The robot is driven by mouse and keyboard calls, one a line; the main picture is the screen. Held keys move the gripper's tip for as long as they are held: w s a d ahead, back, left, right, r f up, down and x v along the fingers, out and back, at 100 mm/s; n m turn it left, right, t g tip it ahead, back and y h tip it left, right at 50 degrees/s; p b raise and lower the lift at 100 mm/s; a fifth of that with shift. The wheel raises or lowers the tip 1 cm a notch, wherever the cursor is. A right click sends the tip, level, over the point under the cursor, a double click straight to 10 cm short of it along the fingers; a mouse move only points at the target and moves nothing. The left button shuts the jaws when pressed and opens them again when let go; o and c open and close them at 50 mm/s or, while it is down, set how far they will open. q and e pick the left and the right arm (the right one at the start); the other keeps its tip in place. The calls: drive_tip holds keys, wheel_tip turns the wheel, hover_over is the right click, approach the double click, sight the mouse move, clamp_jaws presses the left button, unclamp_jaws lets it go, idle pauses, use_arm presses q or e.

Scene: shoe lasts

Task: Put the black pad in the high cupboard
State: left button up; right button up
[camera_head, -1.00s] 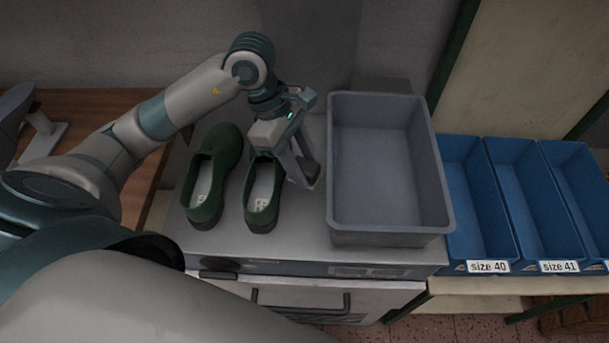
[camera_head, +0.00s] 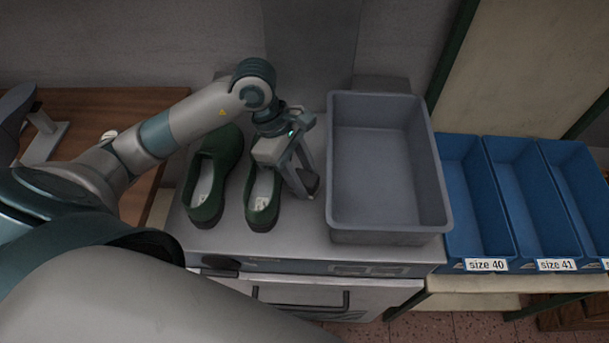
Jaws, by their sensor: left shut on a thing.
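My left gripper (camera_head: 301,188) is over the grey metal worktop, between the right green shoe and the grey bin. It is shut on a small dark thing (camera_head: 311,183) at its fingertips, which I take to be the black pad. The fingers hide most of it, so its full shape and whether it touches the worktop cannot be told. The high cupboard is not in view. My right gripper is not in view.
Two green shoes (camera_head: 212,185) (camera_head: 262,208) stand on the worktop (camera_head: 290,235), left of the gripper. An empty grey bin (camera_head: 385,235) stands close on the right. Blue bins (camera_head: 480,200), labelled size 40 and size 41, stand beyond it. A wooden table is at the left.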

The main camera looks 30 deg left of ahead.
sight(303, 175)
use_arm(q)
drive_tip(key=shift+f, duration=0.1)
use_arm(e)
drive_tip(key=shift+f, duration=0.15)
use_arm(q)
drive_tip(key=o, duration=1.1)
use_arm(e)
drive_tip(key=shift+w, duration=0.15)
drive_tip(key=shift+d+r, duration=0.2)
use_arm(q)
drive_tip(key=shift+r, duration=0.2)
drive_tip(key=shift+a+r, duration=0.15)
drive_tip(key=shift+r, duration=0.05)
drive_tip(key=b+v, duration=0.1)
drive_tip(key=v, duration=0.4)
drive_tip(key=shift+w+b, duration=0.1)
drive_tip(key=shift+b, duration=0.25)
drive_tip(key=shift+b+v, duration=0.75)
drive_tip(key=shift+v, duration=2.45)
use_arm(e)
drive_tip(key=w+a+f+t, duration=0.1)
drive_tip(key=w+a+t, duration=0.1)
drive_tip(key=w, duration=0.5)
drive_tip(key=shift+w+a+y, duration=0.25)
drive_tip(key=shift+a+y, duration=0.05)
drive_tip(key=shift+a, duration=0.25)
